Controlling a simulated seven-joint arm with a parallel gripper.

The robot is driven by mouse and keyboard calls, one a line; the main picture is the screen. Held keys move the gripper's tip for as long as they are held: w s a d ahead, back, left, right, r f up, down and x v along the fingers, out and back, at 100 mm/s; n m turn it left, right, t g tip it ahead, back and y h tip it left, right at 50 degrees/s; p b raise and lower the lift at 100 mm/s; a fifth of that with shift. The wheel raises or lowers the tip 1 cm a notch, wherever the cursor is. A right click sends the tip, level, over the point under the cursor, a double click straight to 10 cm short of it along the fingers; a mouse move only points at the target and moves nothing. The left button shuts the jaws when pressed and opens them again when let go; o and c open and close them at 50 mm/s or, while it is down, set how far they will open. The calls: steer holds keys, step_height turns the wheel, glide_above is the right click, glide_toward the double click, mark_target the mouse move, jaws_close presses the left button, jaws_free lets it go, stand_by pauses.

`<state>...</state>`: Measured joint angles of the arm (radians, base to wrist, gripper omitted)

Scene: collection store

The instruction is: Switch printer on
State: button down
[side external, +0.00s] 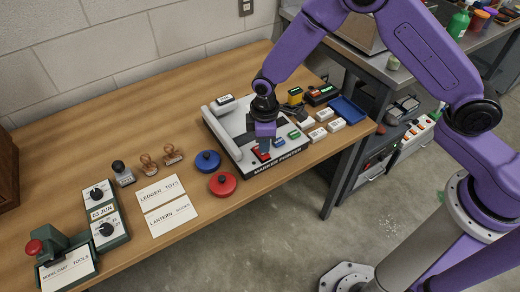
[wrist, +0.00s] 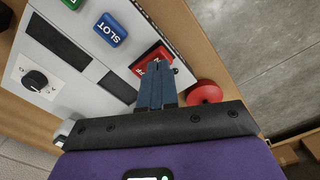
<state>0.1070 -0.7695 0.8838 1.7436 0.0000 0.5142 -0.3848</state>
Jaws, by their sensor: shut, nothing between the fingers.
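The marker printer (side external: 231,150) is a pale, flat machine with a black front strip, standing on the wooden table. Along its front edge are a red button (side external: 262,155), a blue button (side external: 279,142) and a green button (side external: 294,134). My gripper (side external: 265,137) is over the printer's front part, fingers pointing down, shut and empty. In the wrist view the blue-grey fingertips (wrist: 159,66) are at the red button (wrist: 150,58) and hide part of it and its label. I cannot tell whether they touch it. The blue button (wrist: 110,30) reads SLOT.
A red round-knobbed piece (side external: 222,184) and a blue one (side external: 207,161) stand just left of the printer. Small labelled blocks (side external: 317,134) and a blue tray (side external: 347,110) lie to its right. Stamps (side external: 149,163) and two cards (side external: 166,202) are further left.

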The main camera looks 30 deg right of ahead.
mark_target(265, 155)
steer(key=shift+f, duration=1)
stand_by(0.8)
steer(key=shift+r, duration=3.5)
steer(key=s+d+r, duration=0.6)
steer(key=s+r, duration=0.5)
steer(key=s, duration=0.2)
steer(key=s+d+r, duration=0.2)
steer(key=s+d, duration=0.4)
steer(key=s, duration=0.1)
steer(key=s+d+r, duration=0.2)
steer(key=s+d, duration=0.3)
steer(key=s, duration=0.3)
steer(key=shift+s+d+r+n, duration=0.15)
steer(key=shift+d+r+n, duration=0.15)
steer(key=shift+d+r, duration=0.05)
